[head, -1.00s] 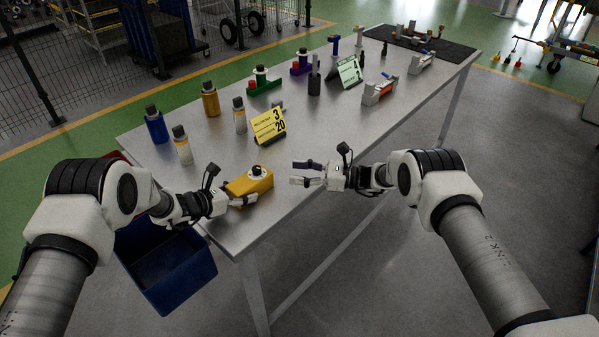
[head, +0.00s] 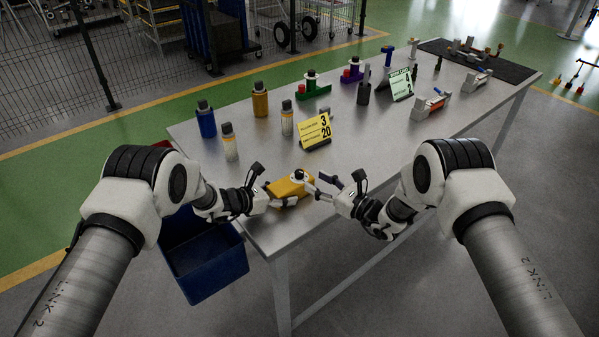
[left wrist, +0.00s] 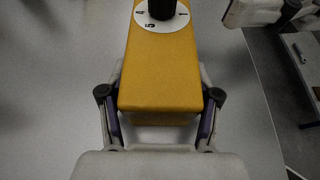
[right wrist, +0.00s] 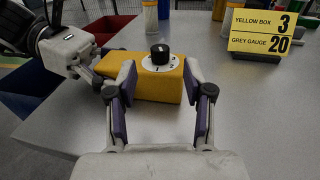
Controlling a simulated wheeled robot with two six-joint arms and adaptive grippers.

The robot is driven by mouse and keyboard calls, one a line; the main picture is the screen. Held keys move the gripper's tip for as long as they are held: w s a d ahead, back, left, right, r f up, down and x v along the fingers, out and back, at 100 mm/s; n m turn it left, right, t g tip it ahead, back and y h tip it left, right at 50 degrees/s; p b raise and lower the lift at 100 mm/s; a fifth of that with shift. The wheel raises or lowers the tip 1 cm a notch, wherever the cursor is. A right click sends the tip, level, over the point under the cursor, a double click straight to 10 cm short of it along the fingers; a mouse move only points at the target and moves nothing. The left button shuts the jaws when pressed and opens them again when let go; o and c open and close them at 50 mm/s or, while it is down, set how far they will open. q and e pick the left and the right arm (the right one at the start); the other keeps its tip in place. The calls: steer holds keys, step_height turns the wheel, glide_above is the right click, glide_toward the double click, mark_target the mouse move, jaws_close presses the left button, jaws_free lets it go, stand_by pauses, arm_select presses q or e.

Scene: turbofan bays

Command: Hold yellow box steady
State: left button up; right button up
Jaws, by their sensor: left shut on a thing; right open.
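The yellow box (head: 289,190) lies on the table near its front left corner. It has a black knob (right wrist: 160,53) on a white numbered dial (left wrist: 163,16). My left gripper (left wrist: 160,108) is shut on the near end of the yellow box in the left wrist view, one finger on each side. My right gripper (right wrist: 164,92) is open, its fingers at the near side of the box, with the knob and dial between and beyond the fingertips. The right gripper also shows in the head view (head: 318,184), close to the box's right end. I cannot tell whether it touches the box.
A yellow sign (head: 314,131) reads "YELLOW BOX 3, GREY GAUGE 20". Blue (head: 206,120), gold (head: 260,100) and white bottles stand behind the box. A blue bin (head: 205,262) is below the table's left edge.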

mark_target(300, 172)
steer(key=x, duration=0.7)
steer(key=shift+a, duration=0.15)
jaws_close()
steer(key=shift+n+g+y, duration=1.4)
steer(key=shift+n+g, duration=0.2)
steer(key=shift+g, duration=0.4)
steer(key=shift+n+g+y, duration=0.5)
steer(key=shift+n+g, duration=0.2)
steer(key=shift+g, duration=0.3)
jaws_free()
